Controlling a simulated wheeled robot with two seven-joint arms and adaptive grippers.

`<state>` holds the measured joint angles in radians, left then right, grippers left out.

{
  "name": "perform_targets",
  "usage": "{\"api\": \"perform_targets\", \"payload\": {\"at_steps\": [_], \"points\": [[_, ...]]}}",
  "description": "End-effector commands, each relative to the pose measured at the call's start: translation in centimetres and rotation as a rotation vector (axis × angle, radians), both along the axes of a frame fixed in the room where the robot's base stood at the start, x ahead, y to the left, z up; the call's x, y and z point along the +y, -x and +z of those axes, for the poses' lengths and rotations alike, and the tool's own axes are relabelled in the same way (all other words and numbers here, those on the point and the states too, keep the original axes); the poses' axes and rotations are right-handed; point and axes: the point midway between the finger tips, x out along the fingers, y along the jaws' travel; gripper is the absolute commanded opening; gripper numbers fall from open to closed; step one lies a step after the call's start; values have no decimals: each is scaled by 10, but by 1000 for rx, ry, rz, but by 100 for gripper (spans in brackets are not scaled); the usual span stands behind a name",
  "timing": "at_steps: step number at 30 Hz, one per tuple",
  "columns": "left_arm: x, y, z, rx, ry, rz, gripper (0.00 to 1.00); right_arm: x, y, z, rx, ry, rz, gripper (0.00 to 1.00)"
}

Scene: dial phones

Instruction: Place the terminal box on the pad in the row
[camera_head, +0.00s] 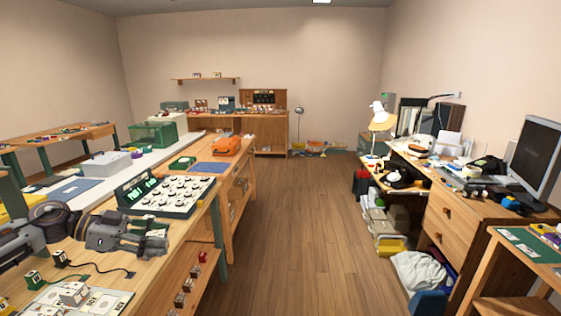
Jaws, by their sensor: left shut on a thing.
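My left gripper (152,242) reaches in from the left, low over the wooden bench, with its fingers pointing right. It is shut on a small pale box (158,231), which looks like the terminal box; the fingers hide much of it. A light board (50,298) with marked pads lies at the bench's near edge, to the left of and nearer than the gripper. Small white boxes (74,292) stand on it in a row. My right gripper is not in view.
A sloped panel of round dials (175,193) stands just beyond the gripper. A blue mat (210,168) and an orange phone (227,145) lie farther back. Small blocks (181,299) sit on a lower ledge at the bench's right side. The wooden floor (305,230) is clear.

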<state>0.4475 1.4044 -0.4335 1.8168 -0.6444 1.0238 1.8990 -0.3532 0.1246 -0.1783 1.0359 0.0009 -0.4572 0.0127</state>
Motion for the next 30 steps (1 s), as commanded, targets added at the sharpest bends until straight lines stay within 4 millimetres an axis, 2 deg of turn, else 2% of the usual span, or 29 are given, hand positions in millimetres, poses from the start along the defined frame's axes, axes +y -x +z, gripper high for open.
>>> {"api": "perform_targets", "payload": {"at_steps": [12, 30], "points": [[-13, 7, -34, 1, 0, 152, 19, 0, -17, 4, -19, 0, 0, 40], [-31, 15, -86, 1, 2, 389, 19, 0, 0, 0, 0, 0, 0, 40]]}}
